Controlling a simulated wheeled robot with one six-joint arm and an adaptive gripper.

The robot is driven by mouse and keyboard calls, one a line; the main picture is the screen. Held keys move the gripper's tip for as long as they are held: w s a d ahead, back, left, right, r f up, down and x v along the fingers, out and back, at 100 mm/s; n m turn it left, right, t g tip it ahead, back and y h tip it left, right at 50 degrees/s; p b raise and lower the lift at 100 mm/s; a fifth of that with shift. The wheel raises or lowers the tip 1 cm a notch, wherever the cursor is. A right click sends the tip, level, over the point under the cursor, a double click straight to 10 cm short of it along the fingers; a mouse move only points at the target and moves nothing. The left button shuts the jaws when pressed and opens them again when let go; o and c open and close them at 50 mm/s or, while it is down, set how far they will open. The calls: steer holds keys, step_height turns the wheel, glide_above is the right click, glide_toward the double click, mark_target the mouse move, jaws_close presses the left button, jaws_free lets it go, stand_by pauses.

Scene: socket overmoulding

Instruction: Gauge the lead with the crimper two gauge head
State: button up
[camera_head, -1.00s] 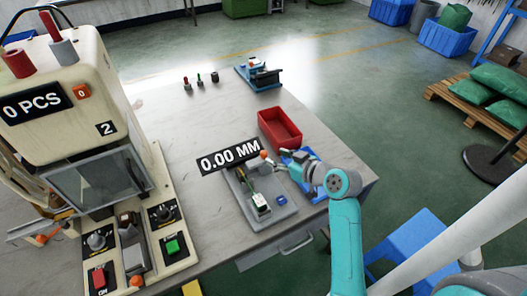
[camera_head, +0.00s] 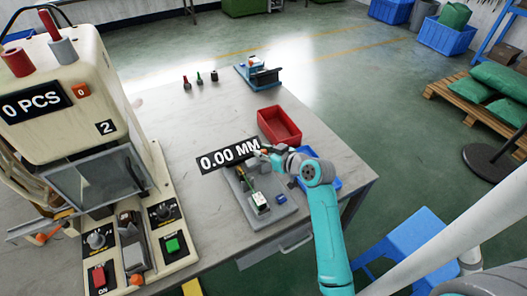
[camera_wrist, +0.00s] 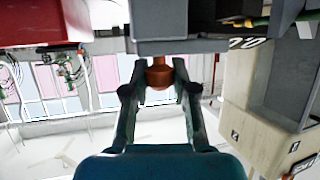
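The gauge fixture (camera_head: 284,217) is a grey plate near the table's front edge, with a green and white block (camera_head: 259,203) on it. A floating "0.00 MM" readout (camera_head: 229,155) hangs above its back. My gripper (camera_head: 264,153) is at the fixture's back edge, by an orange knob. In the wrist view my gripper (camera_wrist: 160,66) has its two fingers on either side of the orange knob (camera_wrist: 160,76), with what look like thin gaps between. The gauge head and the lead cannot be made out clearly; my arm covers part of the fixture's right side.
A red bin (camera_head: 280,126) stands just behind my gripper, and a blue tray (camera_head: 328,180) lies partly under my arm. A large cream machine (camera_head: 65,95) stands at the left. Several small tools and a blue device (camera_head: 261,74) stand at the back. The table's middle is bare.

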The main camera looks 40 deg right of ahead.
mark_target(253, 164)
jaws_close()
steer(key=shift+w+a, duration=0.2)
steer(key=shift+a, duration=0.55)
steer(key=shift+w+a, duration=0.2)
steer(key=shift+a, duration=0.5)
steer(key=shift+w+a, duration=0.2)
steer(key=shift+a, duration=0.55)
steer(key=o, duration=0.7)
jaws_free()
steer(key=shift+a, duration=0.15)
steer(key=shift+s+r, duration=0.2)
steer(key=shift+s, duration=0.35)
steer(key=v, duration=1)
steer(key=shift+s+r, duration=0.25)
steer(key=shift+s, duration=0.05)
